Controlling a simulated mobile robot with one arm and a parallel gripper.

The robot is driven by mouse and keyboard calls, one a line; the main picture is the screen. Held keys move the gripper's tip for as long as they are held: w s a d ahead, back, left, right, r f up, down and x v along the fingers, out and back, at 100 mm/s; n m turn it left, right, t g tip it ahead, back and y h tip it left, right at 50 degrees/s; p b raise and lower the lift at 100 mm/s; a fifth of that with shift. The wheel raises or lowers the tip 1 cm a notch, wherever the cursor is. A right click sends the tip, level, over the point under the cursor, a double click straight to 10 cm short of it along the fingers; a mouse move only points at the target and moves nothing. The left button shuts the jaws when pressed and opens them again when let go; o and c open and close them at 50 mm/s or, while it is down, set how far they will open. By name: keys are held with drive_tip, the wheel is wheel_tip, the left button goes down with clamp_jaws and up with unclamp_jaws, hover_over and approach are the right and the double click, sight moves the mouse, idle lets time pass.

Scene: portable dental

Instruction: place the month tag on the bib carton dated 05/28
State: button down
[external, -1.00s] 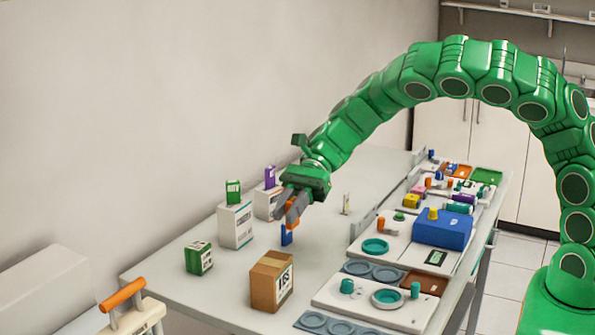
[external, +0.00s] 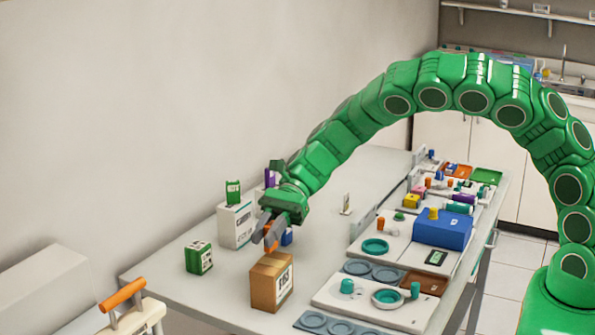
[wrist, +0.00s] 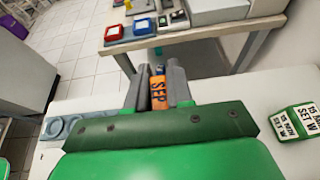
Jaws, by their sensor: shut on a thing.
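My gripper (external: 270,232) is shut on an orange month tag (wrist: 159,92) that reads SEP in the wrist view. In the external view the gripper is just above and behind a brown carton (external: 264,288) with a white label. I cannot tell if the tag touches the carton. White cartons (external: 236,228) stand behind to the left, one with a green tag (external: 233,192) on top, another with a purple tag (external: 270,178) at its top. A blue tag (external: 287,237) is partly hidden behind the gripper. No date is legible on any carton.
A small green and white box (external: 199,257) stands left of the brown carton; it also shows in the wrist view (wrist: 304,122). Trays, grey ring holders (external: 371,271) and a blue box (external: 442,229) fill the right side.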

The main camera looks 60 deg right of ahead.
drive_tip(key=shift+f, duration=1.55)
drive_tip(key=shift+f, duration=0.1)
drive_tip(key=c, duration=1)
unclamp_jaws()
drive_tip(key=shift+v, duration=6.05)
